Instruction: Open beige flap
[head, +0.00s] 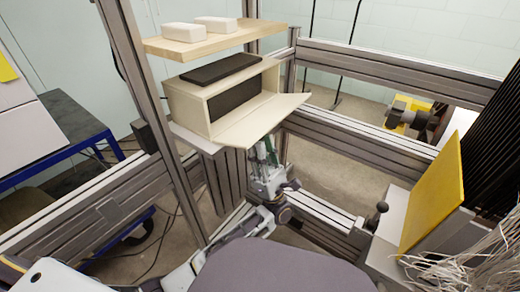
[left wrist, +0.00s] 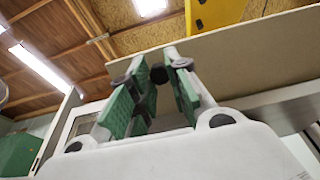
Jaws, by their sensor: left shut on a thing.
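The beige flap (head: 264,120) hangs outward and slopes down from the front of a beige box (head: 190,110), whose dark inside shows. My left gripper (head: 267,150) is under the flap's outer part, its fingers pointing up. In the left wrist view the flap's flat face (left wrist: 250,58) spans the upper right. The green-padded fingers of my left gripper (left wrist: 155,75) are closed around a small dark knob (left wrist: 158,74) at the flap's edge. The fingertips partly hide the knob. My right gripper is not in view.
A dark slab (head: 220,68) lies on the box. A wooden shelf (head: 215,38) with two white blocks is above it. Metal frame posts (head: 150,90) and rails stand around. A yellow panel (head: 430,195) and loose pale threads (head: 475,260) are at the right.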

